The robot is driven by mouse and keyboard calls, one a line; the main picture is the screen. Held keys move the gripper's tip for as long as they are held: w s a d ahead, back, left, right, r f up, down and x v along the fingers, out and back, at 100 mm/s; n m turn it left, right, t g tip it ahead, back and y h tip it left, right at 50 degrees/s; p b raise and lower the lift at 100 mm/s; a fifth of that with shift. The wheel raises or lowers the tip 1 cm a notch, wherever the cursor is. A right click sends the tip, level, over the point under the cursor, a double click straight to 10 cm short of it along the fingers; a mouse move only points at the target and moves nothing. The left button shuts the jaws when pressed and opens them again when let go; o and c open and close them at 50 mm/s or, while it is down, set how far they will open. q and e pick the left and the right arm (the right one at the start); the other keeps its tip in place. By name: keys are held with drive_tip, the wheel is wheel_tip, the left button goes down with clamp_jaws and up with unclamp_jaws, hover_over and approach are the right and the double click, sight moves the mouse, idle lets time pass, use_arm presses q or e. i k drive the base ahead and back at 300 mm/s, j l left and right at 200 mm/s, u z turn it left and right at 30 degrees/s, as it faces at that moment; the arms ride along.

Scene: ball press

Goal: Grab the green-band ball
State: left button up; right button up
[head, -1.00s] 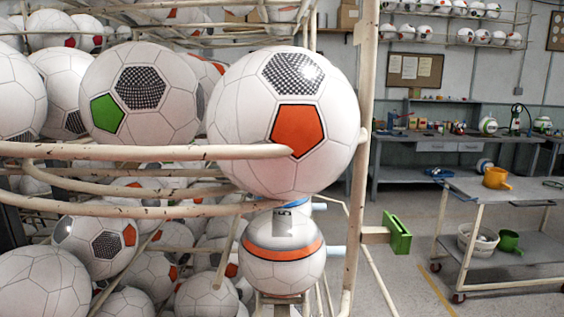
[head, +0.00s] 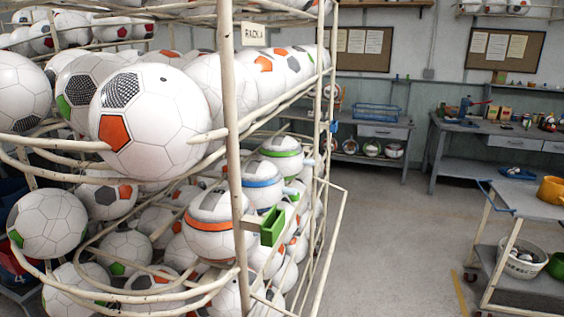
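The green-band ball (head: 281,158) is white with a green stripe. It sits at the right side of the wire rack, behind the blue-band ball (head: 262,186) and the orange-band ball (head: 208,238). These three form a row going away from me along the rack's right side. The green-band ball's upper part is visible; its lower part is partly covered by the blue-band ball. Neither of my grippers shows in the head view.
A cream rack post (head: 231,120) and rails stand close in front, with a green bracket (head: 272,226) sticking out right. Many loose balls fill the rack. Open floor (head: 385,240) lies between the rack and a cart (head: 520,203). Workbenches line the back wall.

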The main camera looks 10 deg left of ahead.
sight(284, 153)
drive_tip(key=i+l+u, duration=0.3)
drive_tip(key=l, duration=0.4)
drive_tip(key=l+u, duration=0.25)
drive_tip(key=l, duration=0.45)
drive_tip(key=l+u, duration=0.3)
drive_tip(key=l, duration=0.45)
drive_tip(key=i+l, duration=0.05)
drive_tip(key=i, duration=0.05)
